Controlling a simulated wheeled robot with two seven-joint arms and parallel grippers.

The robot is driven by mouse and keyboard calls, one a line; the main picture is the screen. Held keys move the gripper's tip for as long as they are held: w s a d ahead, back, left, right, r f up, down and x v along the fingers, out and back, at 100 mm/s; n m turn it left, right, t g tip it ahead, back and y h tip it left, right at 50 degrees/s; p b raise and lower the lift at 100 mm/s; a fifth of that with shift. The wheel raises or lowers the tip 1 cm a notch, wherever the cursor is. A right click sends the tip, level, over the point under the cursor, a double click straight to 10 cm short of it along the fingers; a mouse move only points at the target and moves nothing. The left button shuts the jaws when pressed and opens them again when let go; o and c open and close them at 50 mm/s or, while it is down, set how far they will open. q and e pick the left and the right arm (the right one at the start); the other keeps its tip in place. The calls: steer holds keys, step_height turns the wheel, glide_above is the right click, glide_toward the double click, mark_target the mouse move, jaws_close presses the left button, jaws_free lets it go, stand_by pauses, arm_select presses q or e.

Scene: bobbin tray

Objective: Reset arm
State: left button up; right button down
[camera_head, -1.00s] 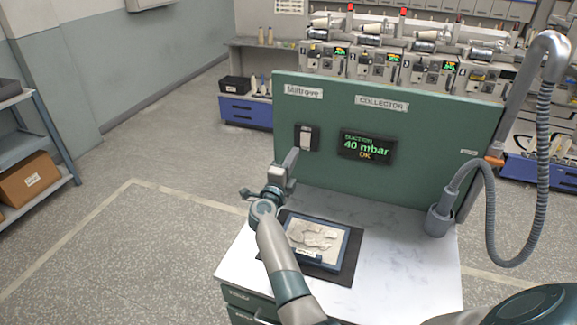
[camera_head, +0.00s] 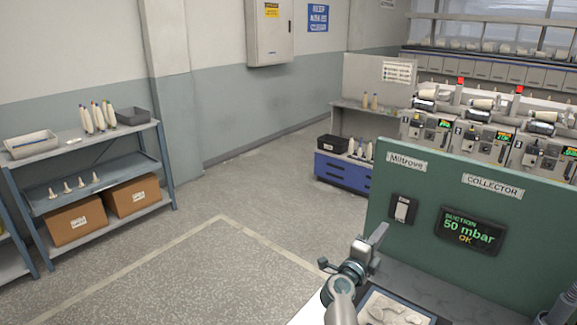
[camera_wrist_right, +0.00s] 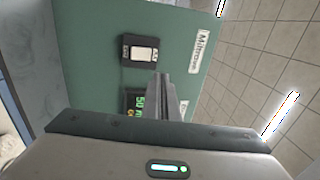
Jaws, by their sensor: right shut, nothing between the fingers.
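My right gripper (camera_head: 379,234) is raised in front of the green panel (camera_head: 464,231), to the left of and below the white switch (camera_head: 402,209). Its fingers are shut and empty, pointing up in the head view. In the right wrist view the closed fingers (camera_wrist_right: 163,92) point toward the panel (camera_wrist_right: 85,60), below the switch (camera_wrist_right: 144,55) in the picture, and overlap the display (camera_wrist_right: 137,103). My left gripper is not in view.
A display (camera_head: 471,230) reads 50 mbar OK. A framed tray (camera_head: 408,300) with pale scraps lies on the worktop, cut off below. A shelf (camera_head: 95,149) with bobbins and boxes stands at the left. The floor between is clear.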

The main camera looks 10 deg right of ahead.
steer(key=s+a+r+n+t+y, duration=0.1)
steer(key=s+a+n+t+y, duration=0.4)
steer(key=a+n+t+y, duration=0.65)
steer(key=s+a+f+n+g+y, duration=0.8)
steer(key=s+a+f+n, duration=0.25)
steer(key=n, duration=0.35)
steer(key=s+f+n+g+h, duration=0.1)
steer(key=s+f+n+g, duration=0.1)
steer(key=s+f+g, duration=0.35)
steer(key=s+f+n+g, duration=0.2)
steer(key=s+f, duration=0.4)
steer(key=s, duration=0.4)
steer(key=s+d+f+g+h, duration=0.1)
steer(key=s+d+g+h, duration=0.15)
steer(key=s, duration=0.55)
steer(key=s+d+f+g+h, duration=0.1)
steer(key=s+d+f+g, duration=0.15)
steer(key=s, duration=0.65)
step_height(320, 180, down, 35)
steer(key=s+g+b, duration=0.2)
steer(key=b, duration=0.3)
steer(key=s+d+f+b, duration=0.2)
steer(key=s+f, duration=0.6)
steer(key=f, duration=0.1)
steer(key=s+d+f+b, duration=0.1)
steer(key=s+f+b, duration=0.1)
steer(key=s+f, duration=0.7)
steer(key=shift+d+f+n+g, duration=0.35)
steer(key=shift+d+f+g, duration=0.05)
steer(key=shift+f, duration=0.4)
